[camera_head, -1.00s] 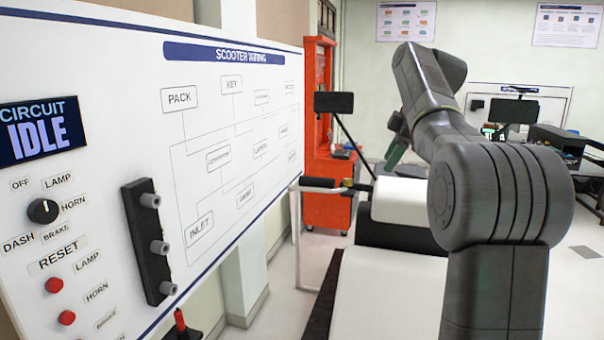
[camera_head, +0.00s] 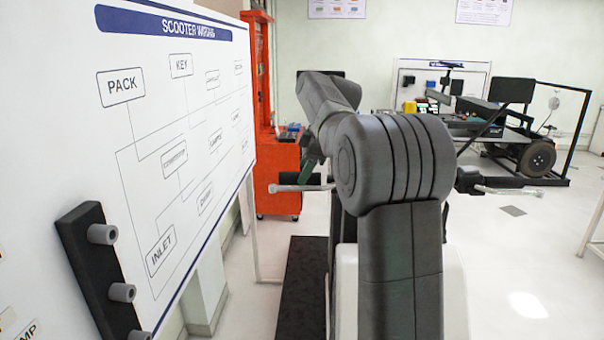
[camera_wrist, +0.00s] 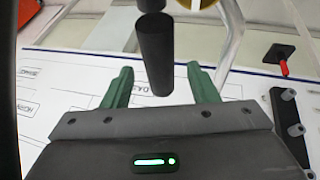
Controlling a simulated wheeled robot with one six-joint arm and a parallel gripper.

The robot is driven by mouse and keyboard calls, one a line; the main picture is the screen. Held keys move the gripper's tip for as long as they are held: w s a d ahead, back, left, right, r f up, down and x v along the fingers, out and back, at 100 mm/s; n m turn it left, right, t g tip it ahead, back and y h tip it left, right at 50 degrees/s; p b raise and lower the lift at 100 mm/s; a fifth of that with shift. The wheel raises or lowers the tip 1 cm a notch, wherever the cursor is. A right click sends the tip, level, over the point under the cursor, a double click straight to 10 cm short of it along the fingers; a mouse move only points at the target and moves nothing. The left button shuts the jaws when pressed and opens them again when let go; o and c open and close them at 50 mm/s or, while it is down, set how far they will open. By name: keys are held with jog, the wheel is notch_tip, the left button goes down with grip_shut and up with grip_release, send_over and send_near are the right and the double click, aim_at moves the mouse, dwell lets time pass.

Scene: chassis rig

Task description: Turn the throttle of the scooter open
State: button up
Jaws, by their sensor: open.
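In the wrist view a black cylindrical handlebar grip (camera_wrist: 155,60) comes down from the top, its free end showing between my two green fingertips. My gripper (camera_wrist: 160,85) is open, with one finger on each side of the grip in the picture; I see no contact and cannot tell the depth. In the head view my green gripper (camera_head: 308,165) is partly hidden behind my arm, close to the scooter's left handlebar end with its grey lever (camera_head: 298,188). The right handlebar end (camera_head: 470,180) shows beyond my arm. The scooter's pale body (camera_head: 455,290) is largely hidden by my arm.
The scooter wiring board (camera_head: 200,110) stands close on the left, with a black peg block (camera_head: 95,265). A red tool cabinet (camera_head: 278,165) is behind. A black cart frame (camera_head: 520,145) stands at the back right. The floor at right is open.

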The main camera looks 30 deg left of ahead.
jog(key=shift+x, duration=1.15)
jog(key=c, duration=1)
jog(key=shift+o, duration=0.2)
